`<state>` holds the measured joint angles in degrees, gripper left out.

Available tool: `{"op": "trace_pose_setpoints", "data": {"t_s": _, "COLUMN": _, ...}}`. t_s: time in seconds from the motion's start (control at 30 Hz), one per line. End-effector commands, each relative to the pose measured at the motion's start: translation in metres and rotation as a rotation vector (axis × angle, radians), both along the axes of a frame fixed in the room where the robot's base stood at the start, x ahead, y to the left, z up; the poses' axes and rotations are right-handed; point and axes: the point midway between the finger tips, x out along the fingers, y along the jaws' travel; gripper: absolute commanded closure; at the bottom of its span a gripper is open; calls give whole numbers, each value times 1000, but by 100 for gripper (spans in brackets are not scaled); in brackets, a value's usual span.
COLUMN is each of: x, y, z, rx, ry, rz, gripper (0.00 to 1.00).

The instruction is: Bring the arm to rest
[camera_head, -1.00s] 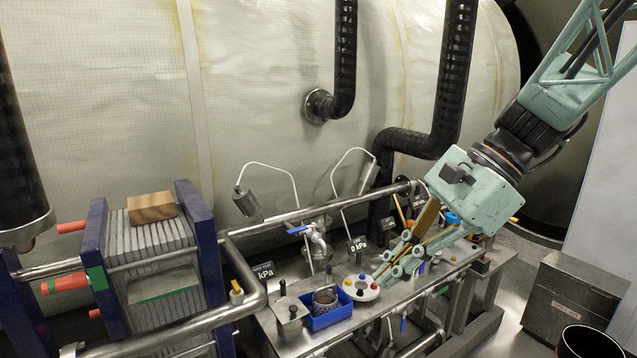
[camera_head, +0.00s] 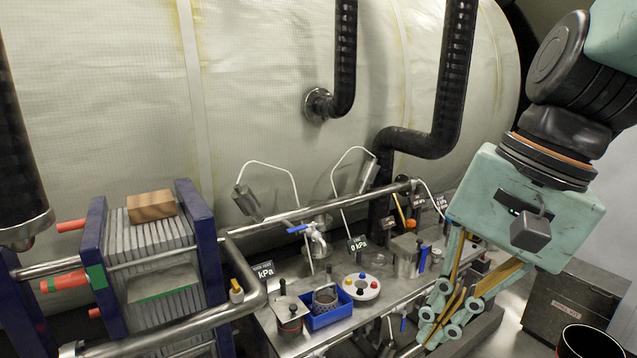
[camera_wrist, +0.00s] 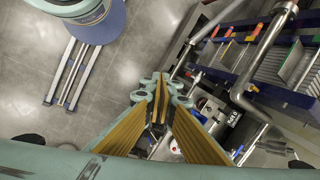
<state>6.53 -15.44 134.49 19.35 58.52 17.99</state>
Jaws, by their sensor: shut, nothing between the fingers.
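My gripper (camera_head: 440,335) hangs at the lower right in the head view, in front of the right part of the steel bench (camera_head: 378,313). It points down and to the left. Its fingers are shut with nothing between them. In the wrist view the fingertips (camera_wrist: 162,90) meet near the middle of the picture, with the floor and part of the bench beyond. My arm comes in from the upper right. The gripper covers part of the bench's right end.
On the bench are a white disc with coloured knobs (camera_head: 374,288), a blue tray (camera_head: 313,322) and a tap (camera_head: 316,243). A plate stack (camera_head: 160,250) stands left, with a wood block (camera_head: 151,206) on top. A metal box (camera_head: 570,305) and dark bin (camera_head: 590,343) are right.

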Motion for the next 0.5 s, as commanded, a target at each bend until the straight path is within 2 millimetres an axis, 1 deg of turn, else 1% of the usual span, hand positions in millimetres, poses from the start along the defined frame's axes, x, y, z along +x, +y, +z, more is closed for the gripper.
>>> {"op": "trace_pose_setpoints", "data": {"t_s": 0.03, "x": -6, "y": -2, "z": 1, "rx": -18, "ry": -19, "rz": 27, "gripper": 100}}
{"op": "trace_pose_setpoints", "data": {"t_s": 0.2, "x": -25, "y": -11, "z": 2, "rx": -85, "ry": -78, "rz": 123, "gripper": 100}}
{"op": "trace_pose_setpoints", "data": {"t_s": 0.5, "x": -56, "y": -28, "z": 3, "rx": -208, "ry": -179, "rz": 292, "gripper": 100}}
